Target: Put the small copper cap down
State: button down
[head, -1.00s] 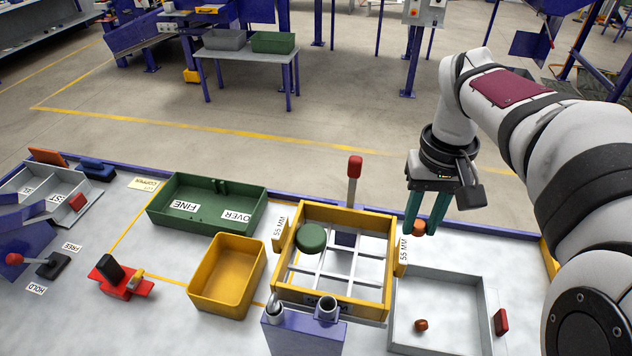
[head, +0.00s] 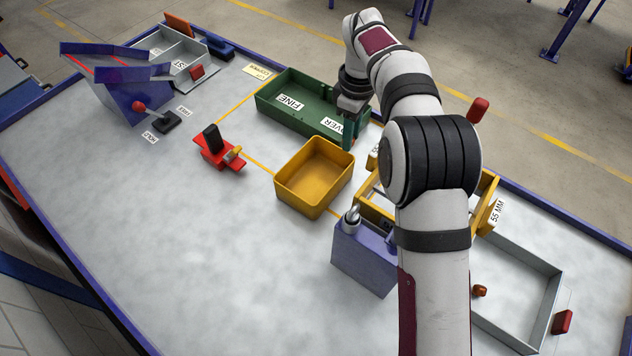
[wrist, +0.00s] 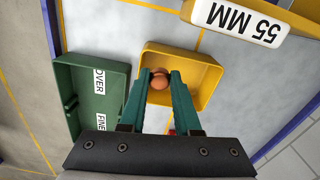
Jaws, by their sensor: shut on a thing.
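My gripper (wrist: 160,74) is shut on the small copper cap (wrist: 159,82), a rounded orange-brown piece between its teal fingertips. In the wrist view the yellow bin (wrist: 212,80) lies behind the cap and the green tray (wrist: 62,100) is to the left. In the head view my gripper (head: 350,138) is at the right end of the green tray (head: 275,112), by its OVER label. The cap is hidden there, and its exact height is unclear. The yellow bin (head: 305,195) stands nearer the camera and looks empty.
My arm covers much of the yellow sieve frame (head: 484,200). Another copper piece (head: 480,291) lies in the grey tray (head: 545,290). A purple stand (head: 362,262), a red clamp-like device (head: 218,158) and a red-knobbed lever (head: 165,121) stand on the bench. The front left bench is clear.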

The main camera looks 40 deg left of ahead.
aim_at(335, 174)
jog(key=f+n, duration=0.1)
jog(key=f, duration=0.3)
jog(key=s+a+f+n, duration=0.1)
jog(key=f, duration=0.4)
jog(key=a+f+n, duration=0.1)
jog(key=f, duration=0.4)
jog(key=shift+s+a+f, duration=0.1)
jog(key=shift+s+f, duration=0.05)
jog(key=shift+f, duration=0.1)
jog(key=c, duration=0.9)
grip_release()
notch_tip(335, 174, up, 12)
